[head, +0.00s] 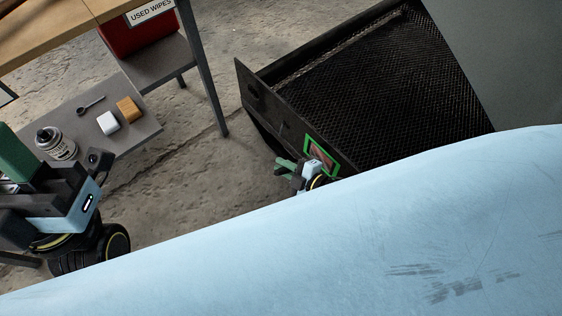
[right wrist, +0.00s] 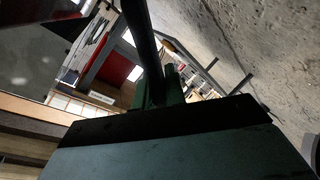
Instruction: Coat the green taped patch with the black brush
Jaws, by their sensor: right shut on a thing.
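The green taped patch (head: 331,170) is a green outline around a brownish area on the side wall of the black enclosure (head: 262,97), in the middle of the head view. My right gripper (head: 285,164) is just left of the patch, partly hidden behind my pale blue arm link. In the right wrist view it is shut on a dark rod, the black brush (right wrist: 143,35), which sticks out past the green fingers. The bristles cannot be made out, nor whether they touch the patch. My left gripper (head: 15,152) is at the left edge, its fingertips not clearly shown.
A grey low table (head: 143,134) at left carries a jar (head: 56,143), a spoon-like tool (head: 90,103), a white block (head: 108,122) and an orange-brown block (head: 129,109). A red used-wipes bin (head: 125,38) stands behind. Bare concrete floor lies between table and enclosure.

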